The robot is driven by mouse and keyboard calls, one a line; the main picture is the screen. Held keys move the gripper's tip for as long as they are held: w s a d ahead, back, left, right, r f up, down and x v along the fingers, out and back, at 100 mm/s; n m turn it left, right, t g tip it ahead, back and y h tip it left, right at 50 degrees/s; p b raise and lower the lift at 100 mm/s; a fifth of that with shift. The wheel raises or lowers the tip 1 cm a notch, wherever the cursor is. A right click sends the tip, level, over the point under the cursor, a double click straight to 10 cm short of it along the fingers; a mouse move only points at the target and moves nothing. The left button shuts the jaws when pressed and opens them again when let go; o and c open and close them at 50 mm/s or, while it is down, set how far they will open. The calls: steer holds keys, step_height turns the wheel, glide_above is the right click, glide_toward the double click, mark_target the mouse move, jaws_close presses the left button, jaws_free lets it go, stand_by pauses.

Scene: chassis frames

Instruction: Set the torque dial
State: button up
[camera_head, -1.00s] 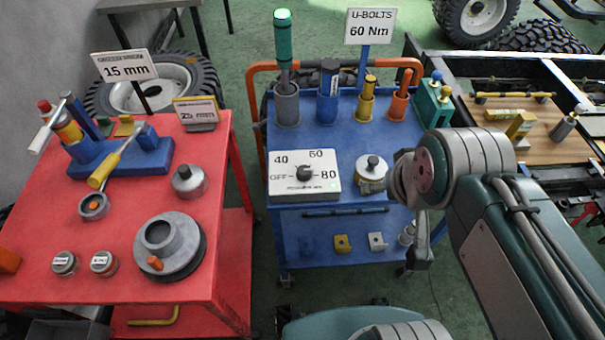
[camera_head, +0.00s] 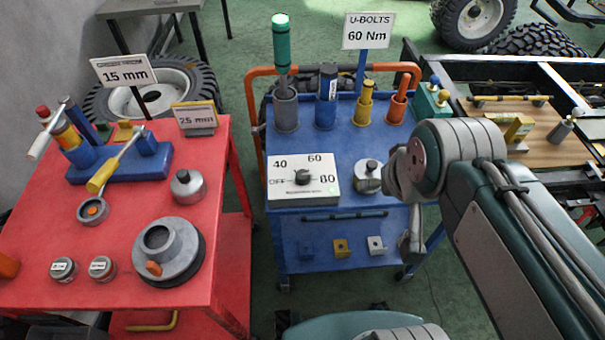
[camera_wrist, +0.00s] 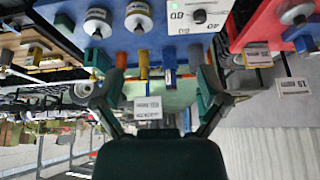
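The torque dial is a black knob (camera_head: 303,177) on a white plate (camera_head: 284,191) marked OFF, 40, 60 and 80, on the blue cart's top. I cannot tell exactly where the knob points. The knob also shows upside down in the wrist view (camera_wrist: 198,16), near the top edge. A sign (camera_head: 368,31) behind the cart reads U-BOLTS 60 Nm. My gripper (camera_wrist: 160,77) is open and empty in the wrist view, with its two dark fingers spread apart, clear of the dial. In the head view my arm is right of the dial, and the fingers are not clearly visible.
A silver knobbed canister (camera_head: 368,178) stands just right of the dial plate. Several upright tools in holders, including a green-handled one (camera_head: 282,45), line the blue cart's (camera_head: 340,140) back. A red cart (camera_head: 200,225) with parts stands left. A wooden-topped bench is at right.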

steer(key=w+a+f+m+g, duration=0.1)
steer(key=w+a+f+m, duration=0.1)
steer(key=w, duration=0.4)
steer(key=w+a+f+m+g, duration=0.1)
steer(key=w+a+m+g, duration=0.1)
steer(key=w, duration=0.4)
steer(key=m+g, duration=0.2)
steer(key=m, duration=0.2)
glide_above(303, 174)
step_height(303, 174, down, 12)
steer(key=r, duration=0.1)
steer(key=shift+a+f+m, duration=0.15)
steer(key=shift+f+m, duration=0.15)
steer(key=shift+f, duration=0.45)
step_height(303, 174, down, 10)
steer(key=shift+f, duration=0.15)
steer(key=c, duration=1.2)
